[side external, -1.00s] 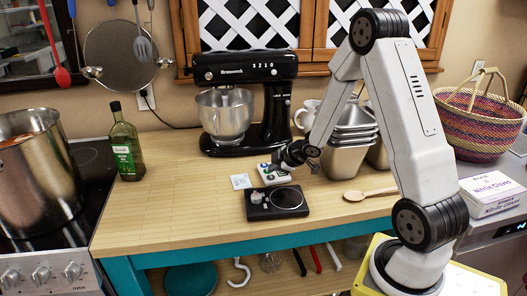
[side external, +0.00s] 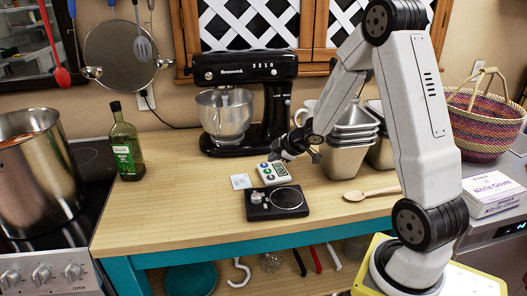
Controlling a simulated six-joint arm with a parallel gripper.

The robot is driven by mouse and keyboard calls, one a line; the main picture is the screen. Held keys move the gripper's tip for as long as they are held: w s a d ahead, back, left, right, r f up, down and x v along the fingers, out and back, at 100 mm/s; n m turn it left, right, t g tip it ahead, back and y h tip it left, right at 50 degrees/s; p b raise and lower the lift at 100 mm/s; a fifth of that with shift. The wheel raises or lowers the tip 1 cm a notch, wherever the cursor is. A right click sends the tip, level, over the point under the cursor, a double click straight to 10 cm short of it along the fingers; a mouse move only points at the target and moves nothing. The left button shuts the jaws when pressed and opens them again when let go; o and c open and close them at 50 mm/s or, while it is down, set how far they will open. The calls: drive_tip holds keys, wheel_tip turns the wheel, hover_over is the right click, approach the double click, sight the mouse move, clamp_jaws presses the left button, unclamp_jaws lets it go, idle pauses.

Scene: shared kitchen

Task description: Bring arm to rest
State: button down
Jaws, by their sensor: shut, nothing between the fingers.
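My gripper (side external: 280,156) is over the wooden counter, just behind a small white device with coloured buttons (side external: 273,173). It points down and to the left, and its fingers are dark and small in this view. Its jaws look shut with nothing held. The white device lies behind a black scale-like device (side external: 276,202) with a round plate. A small white card (side external: 241,181) lies to the left of the white device.
Behind my gripper stands a black stand mixer (side external: 245,100). Stacked metal containers (side external: 350,140) stand close to my arm on the right. A wooden spoon (side external: 370,194) lies on the counter. An oil bottle (side external: 125,145) stands at left. The counter's left front (side external: 160,215) is clear.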

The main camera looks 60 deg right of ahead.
drive_tip(key=shift+r, duration=1.1)
drive_tip(key=shift+a, duration=0.1)
drive_tip(key=s+a+m+g, duration=0.3)
drive_tip(key=s+a, duration=0.4)
drive_tip(key=a, duration=0.3)
drive_tip(key=s+a+f+m+g, duration=0.1)
drive_tip(key=s+a+m+g, duration=0.2)
drive_tip(key=a, duration=0.7)
drive_tip(key=s+m, duration=0.2)
drive_tip(key=s, duration=0.2)
drive_tip(key=shift+a+f+g, duration=0.25)
drive_tip(key=shift+a+g, duration=0.05)
drive_tip(key=shift+a, duration=0.05)
